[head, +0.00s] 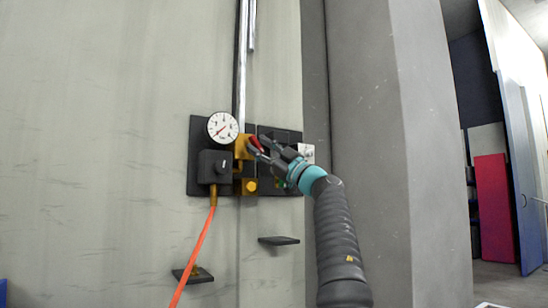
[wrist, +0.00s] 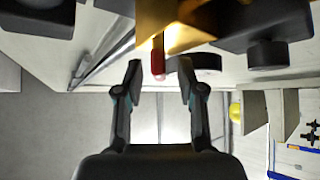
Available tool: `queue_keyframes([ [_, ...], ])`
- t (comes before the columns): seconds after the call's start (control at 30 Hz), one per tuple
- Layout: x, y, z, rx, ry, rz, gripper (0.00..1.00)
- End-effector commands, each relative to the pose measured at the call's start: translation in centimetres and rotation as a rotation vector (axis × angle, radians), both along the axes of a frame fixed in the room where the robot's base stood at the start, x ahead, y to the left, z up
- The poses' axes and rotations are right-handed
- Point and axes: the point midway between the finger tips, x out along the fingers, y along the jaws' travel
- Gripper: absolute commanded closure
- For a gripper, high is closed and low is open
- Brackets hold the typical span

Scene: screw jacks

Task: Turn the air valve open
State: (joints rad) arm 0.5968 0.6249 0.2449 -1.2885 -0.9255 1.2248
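The air valve is a brass-yellow body (head: 241,150) on a dark panel on the wall, with a red-tipped handle (head: 257,144). In the wrist view the brass body (wrist: 188,28) is at the top, and the red handle tip (wrist: 158,62) points down from it. My gripper (head: 254,147) is at the valve in the head view, its fingers around the handle area. In the wrist view my gripper (wrist: 160,75) is open, with the red tip between the fingertips and a gap on each side. In the head view the fingers partly hide the handle.
A round white gauge (head: 222,127) and a black box (head: 214,166) with an orange hose (head: 201,245) sit left of the valve. A yellow knob (head: 250,186) is below. Small dark ledges (head: 279,240) jut from the wall. A grey column (head: 370,130) stands on the right.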

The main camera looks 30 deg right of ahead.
Motion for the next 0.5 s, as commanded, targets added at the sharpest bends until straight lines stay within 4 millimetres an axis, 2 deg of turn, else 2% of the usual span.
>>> queue_keyframes([
  [0.5,-1.6,-0.9,-1.1,0.001,0.0,-0.001,0.61],
])
